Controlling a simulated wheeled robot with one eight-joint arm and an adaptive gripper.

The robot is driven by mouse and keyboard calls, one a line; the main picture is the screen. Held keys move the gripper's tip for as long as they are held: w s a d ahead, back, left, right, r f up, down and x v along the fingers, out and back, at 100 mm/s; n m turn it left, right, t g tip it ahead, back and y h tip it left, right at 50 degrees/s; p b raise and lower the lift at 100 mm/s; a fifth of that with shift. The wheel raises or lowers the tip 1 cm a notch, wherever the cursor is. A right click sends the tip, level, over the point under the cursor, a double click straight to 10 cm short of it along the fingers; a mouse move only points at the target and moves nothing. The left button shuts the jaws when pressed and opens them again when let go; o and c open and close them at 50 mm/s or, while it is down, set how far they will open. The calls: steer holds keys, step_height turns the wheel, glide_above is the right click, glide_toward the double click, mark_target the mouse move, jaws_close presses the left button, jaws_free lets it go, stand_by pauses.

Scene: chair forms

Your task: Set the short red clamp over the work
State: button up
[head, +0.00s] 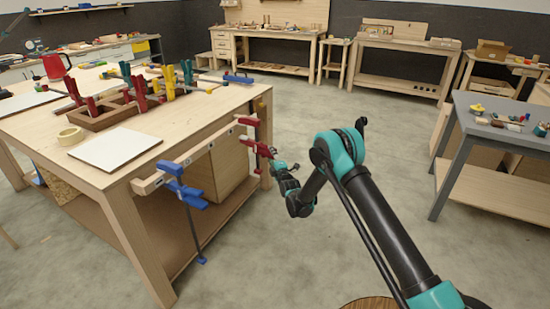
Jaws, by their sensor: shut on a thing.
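My gripper (276,163) is beside the right end of the big wooden workbench (25,120) and is shut on a short red clamp (257,148). The red clamp is at the right end of the work, a pale wooden rail (200,152) along the bench's near long side. Whether the clamp touches the rail or is around it cannot be told at this size. A blue clamp (184,190) is on the rail's left end, with its bar hanging down. The gripper's fingers are small and partly hidden by the clamp.
On the bench, a wooden rack (100,118) holds several red, green and yellow clamps. A grey table (500,135) with small items stands right. The floor between is clear.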

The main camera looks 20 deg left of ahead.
mark_target(260, 152)
steer(key=shift+w+a, duration=0.15)
steer(key=shift+a, duration=1.4)
steer(key=shift+w+a, duration=0.1)
steer(key=shift+a, duration=1.45)
